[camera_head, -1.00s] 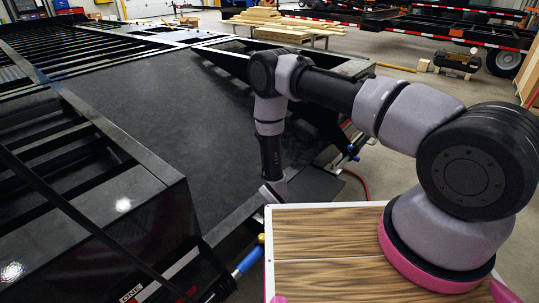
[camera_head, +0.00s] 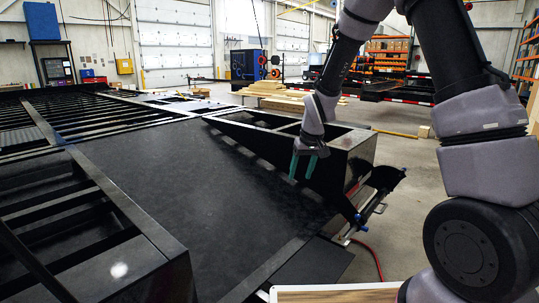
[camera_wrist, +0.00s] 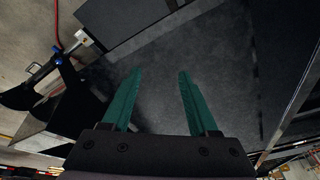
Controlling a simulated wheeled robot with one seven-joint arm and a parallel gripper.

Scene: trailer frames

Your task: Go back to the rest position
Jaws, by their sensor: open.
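My gripper (camera_head: 303,166) has two green fingers pointing down above the dark deck of the trailer frame (camera_head: 200,190), near the black box-shaped section (camera_head: 340,150). In the wrist view my gripper (camera_wrist: 160,85) shows its fingers well apart with nothing between them. Beyond them lies the dark grey deck (camera_wrist: 205,60). My arm rises from the lower right, bends at the top of the head view and reaches down to the gripper.
Black slatted frames (camera_head: 60,215) stand at the left. A blue-ended fitting (camera_head: 360,218) and a red hose (camera_head: 372,252) are beside the trailer's right edge. Lumber (camera_head: 275,92) is stacked behind. Concrete floor (camera_head: 415,190) is open to the right.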

